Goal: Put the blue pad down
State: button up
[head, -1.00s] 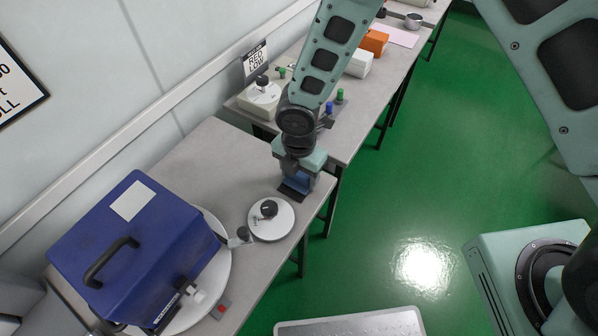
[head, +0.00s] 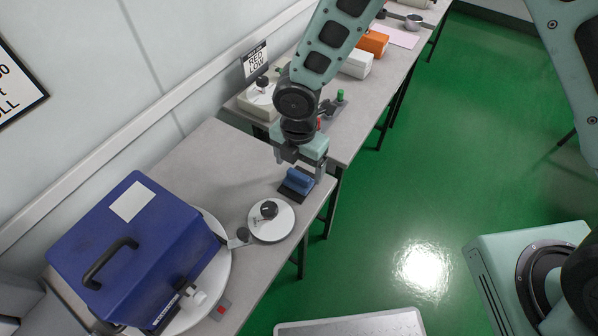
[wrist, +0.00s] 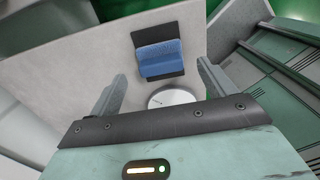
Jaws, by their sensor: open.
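The blue pad (head: 298,181) rests on a dark flat base on the grey bench (head: 215,165), near the bench's right edge and just behind a white round dial. In the wrist view the blue pad (wrist: 158,58) lies on its dark base beyond the fingertips. My gripper (head: 300,162) is above the pad and apart from it. Its two fingers show spread wide in the wrist view (wrist: 160,88), with nothing between them.
The white dial (head: 283,223) with a black knob is in front of the pad. A blue tester case (head: 165,245) stands on a white disc at the left. A second bench behind holds an orange box (head: 373,42) and a white box (head: 356,64). Green floor lies right.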

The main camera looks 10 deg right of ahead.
aim_at(299, 174)
notch_tip(299, 174, up, 8)
jog(key=s+d+r+m, duration=0.5)
jog(key=s+r+m, duration=0.2)
jog(key=s+m, duration=0.2)
jog(key=s+d+r+m, duration=0.5)
jog(key=s+r+m, duration=0.2)
jog(key=s+m, duration=0.2)
jog(key=m, duration=0.2)
jog(key=shift+m+y, duration=0.3)
jog(key=shift+m, duration=0.1)
jog(key=shift+w, duration=0.1)
